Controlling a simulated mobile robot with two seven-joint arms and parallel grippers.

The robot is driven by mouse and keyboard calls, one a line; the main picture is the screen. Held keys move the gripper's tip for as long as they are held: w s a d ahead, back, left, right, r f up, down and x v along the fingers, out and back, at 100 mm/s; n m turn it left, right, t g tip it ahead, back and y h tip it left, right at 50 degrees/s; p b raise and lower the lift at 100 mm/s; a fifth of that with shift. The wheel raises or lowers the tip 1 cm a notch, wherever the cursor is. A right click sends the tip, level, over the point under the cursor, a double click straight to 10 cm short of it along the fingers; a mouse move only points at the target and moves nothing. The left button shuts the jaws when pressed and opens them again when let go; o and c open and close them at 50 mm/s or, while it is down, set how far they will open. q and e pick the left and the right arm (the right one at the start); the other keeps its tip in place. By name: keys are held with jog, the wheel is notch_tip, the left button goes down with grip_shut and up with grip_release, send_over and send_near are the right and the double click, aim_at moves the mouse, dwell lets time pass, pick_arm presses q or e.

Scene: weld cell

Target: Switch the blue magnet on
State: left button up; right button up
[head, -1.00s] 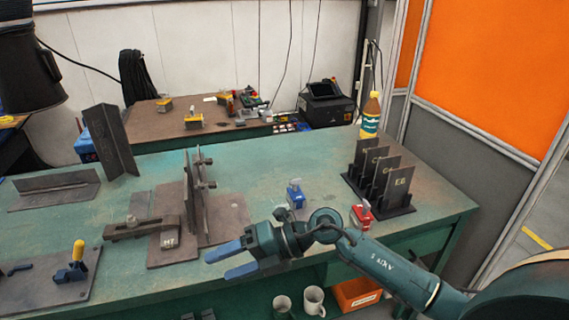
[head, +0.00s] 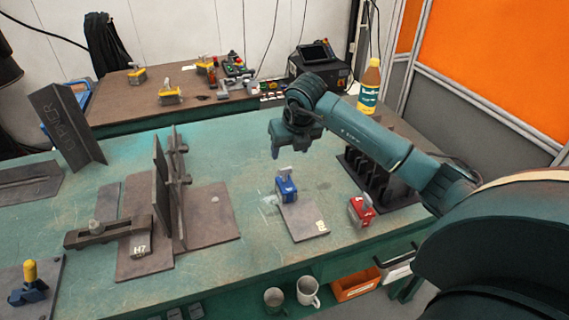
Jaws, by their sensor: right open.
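The blue magnet (head: 286,187) stands upright on the far end of a small flat metal plate (head: 305,222) on the green table. A grey lever shows at its top; I cannot tell its switch position. My right gripper (head: 277,149) is just behind and above the blue magnet, pointing down. It is open and apart from the magnet, with nothing seen between its fingers. One finger is mostly hidden. My left gripper is out of view.
A red magnet (head: 361,210) stands to the right of the plate. A dark rack (head: 378,185) of plates is partly hidden behind my right arm. A clamped upright fixture (head: 165,190) stands left. A bottle (head: 369,88) stands at the back right.

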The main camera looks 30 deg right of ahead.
aim_at(285, 169)
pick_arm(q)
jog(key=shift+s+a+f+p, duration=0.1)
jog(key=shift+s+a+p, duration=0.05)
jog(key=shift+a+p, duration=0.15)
pick_arm(e)
jog(key=x, duration=0.9)
jog(key=shift+w+f, duration=0.1)
jog(key=shift+f, duration=0.3)
jog(key=shift+c, duration=0.2)
jog(key=c, duration=1)
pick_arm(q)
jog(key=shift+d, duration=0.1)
pick_arm(e)
jog(key=shift+o, duration=0.2)
